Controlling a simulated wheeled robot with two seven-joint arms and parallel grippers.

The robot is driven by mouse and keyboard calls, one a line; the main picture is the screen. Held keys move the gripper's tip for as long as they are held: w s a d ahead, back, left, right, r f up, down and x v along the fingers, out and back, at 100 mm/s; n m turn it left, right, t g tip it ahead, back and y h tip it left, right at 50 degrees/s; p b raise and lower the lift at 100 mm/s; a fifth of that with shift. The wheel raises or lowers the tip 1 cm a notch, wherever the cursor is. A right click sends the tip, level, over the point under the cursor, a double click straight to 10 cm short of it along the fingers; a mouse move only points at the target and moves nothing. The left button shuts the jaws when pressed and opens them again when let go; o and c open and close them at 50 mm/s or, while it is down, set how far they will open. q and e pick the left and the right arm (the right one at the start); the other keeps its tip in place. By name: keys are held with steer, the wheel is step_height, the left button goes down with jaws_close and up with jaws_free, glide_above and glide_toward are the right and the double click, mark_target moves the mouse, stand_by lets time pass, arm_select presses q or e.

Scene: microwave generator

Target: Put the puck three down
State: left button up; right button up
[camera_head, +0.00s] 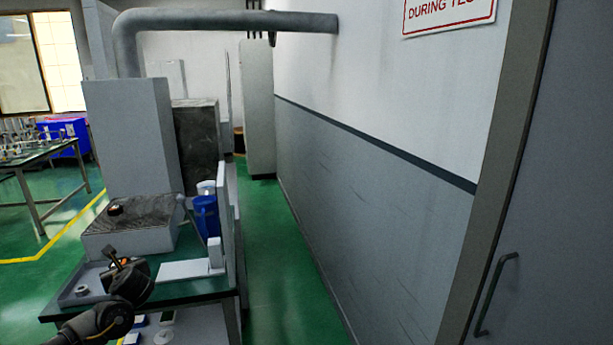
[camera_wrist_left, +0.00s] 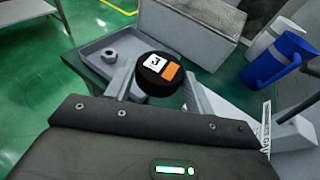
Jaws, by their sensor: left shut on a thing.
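Puck three (camera_wrist_left: 150,85) is a black disc with a white and orange label on top; the label's figure looks like a 3. In the left wrist view it sits between the two grey fingers of my left gripper (camera_wrist_left: 155,85), which is shut on it. In the head view my left gripper (camera_head: 116,262) is at the lower left, above the green bench top near its front edge. The puck is small and partly hidden by the gripper there. My right gripper is not in view.
A grey tray (camera_head: 67,297) with a small round piece lies under the gripper. Behind it stands a grey box (camera_head: 130,242) with a dark knob-like piece (camera_head: 115,210) on top. A blue jug (camera_head: 206,216) and a white plate with an upright block (camera_head: 215,252) are to the right.

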arm_select(q)
steer(key=s+d+r+m+t+h, duration=0.1)
steer(key=d+r+m+t+h, duration=0.2)
steer(key=d, duration=0.6)
steer(key=d+r+m+t+h, duration=0.1)
steer(key=d+r+m+h, duration=0.1)
steer(key=d+r, duration=0.6)
steer(key=s+d+r+m+h, duration=0.1)
steer(key=s+d+m+h, duration=0.1)
steer(key=s+d, duration=0.4)
steer(key=s+d+r+m+t+h, duration=0.1)
steer(key=s+d+h, duration=0.3)
steer(key=d, duration=0.8)
steer(key=shift+s+d+r+m, duration=0.25)
steer(key=shift+s+r+m, duration=0.45)
steer(key=shift+s+m, duration=0.35)
